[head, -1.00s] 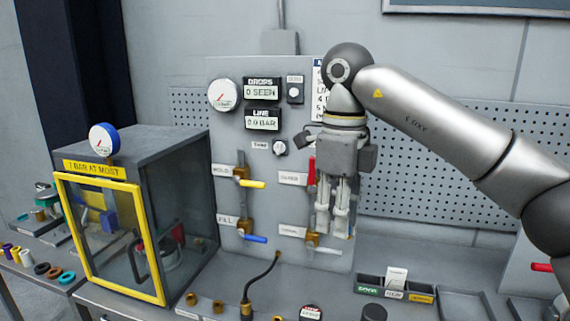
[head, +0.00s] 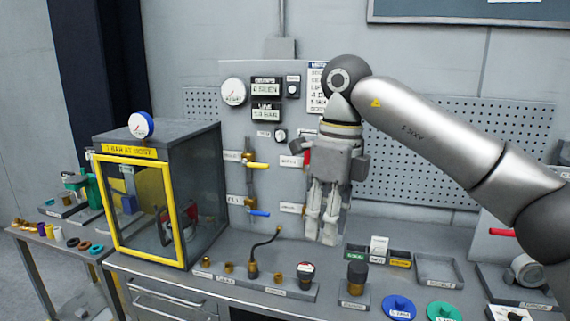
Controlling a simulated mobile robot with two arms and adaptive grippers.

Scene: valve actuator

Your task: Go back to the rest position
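My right gripper (head: 325,228) hangs fingers down in front of the right part of the grey valve panel (head: 232,124). Its fingers look close together, but a gap between the tips is hard to judge. No object shows clearly in them. It hides part of the right-hand valve column, where a bit of a red handle (head: 307,157) shows. The yellow handle (head: 257,166) and blue handle (head: 259,213) on the left column are in plain sight. The upper display (head: 266,88) and the line display (head: 266,114) are lit. My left gripper is not in view.
A yellow-framed glass cabinet (head: 185,222) with a gauge (head: 141,125) on top stands at left. The bench front holds a row of small fittings (head: 305,275), labelled bins (head: 399,263), a blue disc (head: 398,307) and a green disc (head: 443,313). A pegboard (head: 430,150) is behind my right arm.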

